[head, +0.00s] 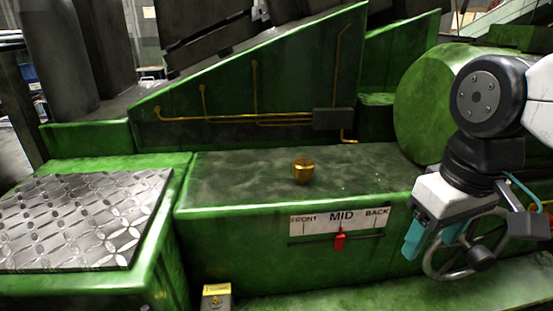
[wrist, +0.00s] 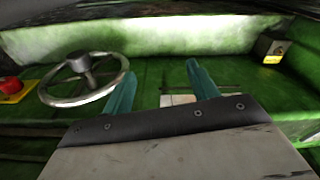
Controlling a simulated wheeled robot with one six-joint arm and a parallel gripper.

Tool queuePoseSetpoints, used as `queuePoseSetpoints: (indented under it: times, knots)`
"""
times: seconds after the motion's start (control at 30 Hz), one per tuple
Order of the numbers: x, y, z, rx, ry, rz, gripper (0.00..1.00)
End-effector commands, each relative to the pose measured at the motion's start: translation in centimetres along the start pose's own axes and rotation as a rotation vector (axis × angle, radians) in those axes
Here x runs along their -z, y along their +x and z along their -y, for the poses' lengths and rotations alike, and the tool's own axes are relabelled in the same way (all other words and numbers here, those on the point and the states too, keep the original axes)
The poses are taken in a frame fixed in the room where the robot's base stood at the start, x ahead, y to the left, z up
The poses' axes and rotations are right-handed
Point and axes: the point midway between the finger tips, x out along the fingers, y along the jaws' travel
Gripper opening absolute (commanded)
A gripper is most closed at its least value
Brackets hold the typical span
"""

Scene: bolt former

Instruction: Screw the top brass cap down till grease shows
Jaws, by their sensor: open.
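The brass cap (head: 302,171) stands upright on the flat top of the green machine ledge (head: 240,180), above the FRONT–MID–BACK plate. No grease is visible around it at this size. My gripper (head: 430,238) is at the right in the head view, pointing down in front of the machine's front face, well to the right of the cap and lower than it. In the wrist view my gripper's teal fingers (wrist: 161,88) are spread apart with nothing between them. The cap does not show in the wrist view.
A handwheel (head: 470,250) is close behind my gripper; it also shows in the wrist view (wrist: 85,78), near a red button (wrist: 11,87). A red pointer (head: 340,241) sits under MID on the scale plate (head: 338,219). A small yellow-labelled box (head: 216,297) is low in front. Diamond plate (head: 80,220) lies left.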

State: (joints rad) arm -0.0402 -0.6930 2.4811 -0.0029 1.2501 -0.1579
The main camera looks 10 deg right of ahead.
Motion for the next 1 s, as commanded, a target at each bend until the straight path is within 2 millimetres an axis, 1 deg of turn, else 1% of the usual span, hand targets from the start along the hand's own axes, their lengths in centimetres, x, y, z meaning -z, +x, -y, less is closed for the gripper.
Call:
queuePoseSetpoints:
  times: [0.03,0.07,0.1,0.17,0.2,0.27,0.3,0.4,0.5,0.6,0.73,0.83,1.0]
  knots:
    - [1.9,-1.1,0.4,0.005,-0.115,0.009,0.59]
    - [3.1,-1.9,0.7,0.009,-0.202,0.015,0.59]
    - [4.9,-2.8,1.2,0.014,-0.329,0.022,0.59]
    - [7.8,-4.3,2.2,0.024,-0.534,0.032,0.59]
    - [9.7,-5.2,3.0,0.031,-0.672,0.038,0.59]
    - [12.4,-6.2,4.2,0.044,-0.872,0.047,0.59]
    - [14.1,-6.8,5.2,0.051,-0.997,0.05,0.59]
    - [17.7,-7.8,7.5,0.07,-1.27,0.058,0.59]
    - [20.2,-8.3,9.4,0.085,-1.47,0.062,0.59]
    - [21.5,-8.6,10.5,0.095,-1.587,0.063,0.59]
    - [21.9,-8.0,11.0,0.1,-1.64,0.064,0.59]
    - [21.8,-6.6,11.0,0.1,-1.64,0.065,0.59]
    - [21.4,-3.8,11.0,0.1,-1.638,0.065,0.59]
